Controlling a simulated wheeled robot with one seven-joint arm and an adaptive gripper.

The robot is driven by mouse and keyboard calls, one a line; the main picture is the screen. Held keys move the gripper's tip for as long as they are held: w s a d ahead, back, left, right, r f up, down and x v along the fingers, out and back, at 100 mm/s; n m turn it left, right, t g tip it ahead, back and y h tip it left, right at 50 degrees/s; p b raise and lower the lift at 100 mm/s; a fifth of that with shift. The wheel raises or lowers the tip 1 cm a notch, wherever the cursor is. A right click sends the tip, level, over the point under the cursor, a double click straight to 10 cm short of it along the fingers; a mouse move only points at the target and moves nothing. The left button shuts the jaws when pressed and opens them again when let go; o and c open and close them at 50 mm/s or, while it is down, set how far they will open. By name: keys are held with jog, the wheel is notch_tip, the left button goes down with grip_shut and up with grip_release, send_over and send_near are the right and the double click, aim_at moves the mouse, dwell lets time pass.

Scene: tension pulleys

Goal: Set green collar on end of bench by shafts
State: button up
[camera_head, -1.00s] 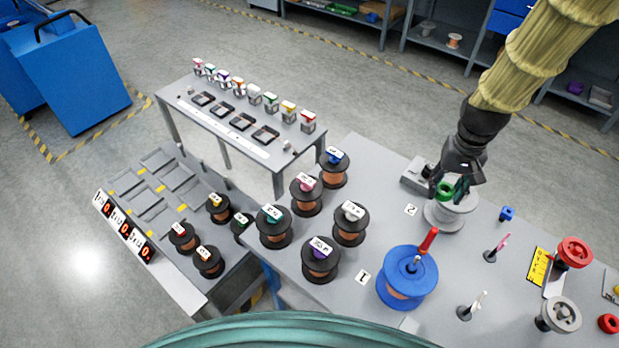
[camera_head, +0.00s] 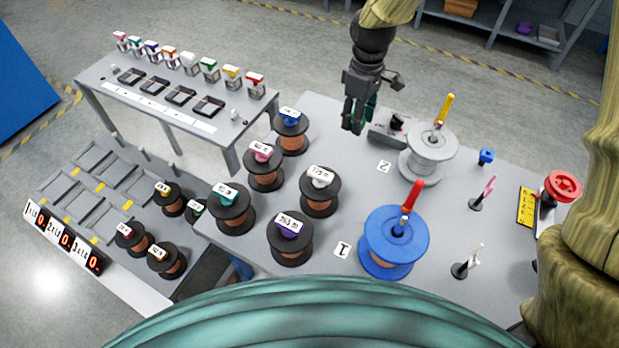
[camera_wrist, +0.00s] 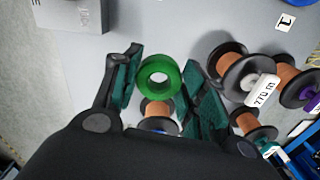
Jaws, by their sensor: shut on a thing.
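The green collar (camera_wrist: 143,78) is a ring with a round hole, held between the teal-padded fingers of my gripper (camera_wrist: 160,85) in the wrist view. In the head view my gripper (camera_head: 355,122) points down above the far edge of the grey bench (camera_head: 362,185), left of the grey spool. The collar is not clearly made out there. The grey spool (camera_head: 428,158) has a yellow-tipped shaft (camera_head: 445,110) standing in it. The blue spool (camera_head: 385,250) has a red-tipped shaft (camera_head: 413,196).
Several black-flanged copper spools (camera_head: 320,190) stand on the bench's left part. A grey box (camera_head: 388,128) is beside my gripper. Pink (camera_head: 486,190) and white (camera_head: 469,262) posts, a blue piece (camera_head: 486,155) and a red spool (camera_head: 562,187) are at right.

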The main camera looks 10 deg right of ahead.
aim_at(354, 156)
jog(key=f+n+b, duration=0.1)
jog(key=w+f+n+b, duration=0.1)
jog(key=d+f+n+b, duration=0.1)
jog(key=n, duration=0.1)
jog(key=shift+w+f+b, duration=0.1)
jog(key=shift+w+b, duration=0.15)
jog(key=shift+b, duration=0.15)
jog(key=shift+s+d+f, duration=0.1)
jog(key=shift+f, duration=4.85)
jog(key=shift+f, duration=0.15)
jog(key=o, duration=1)
notch_tip(354, 156, up, 12)
jog(key=shift+r, duration=0.2)
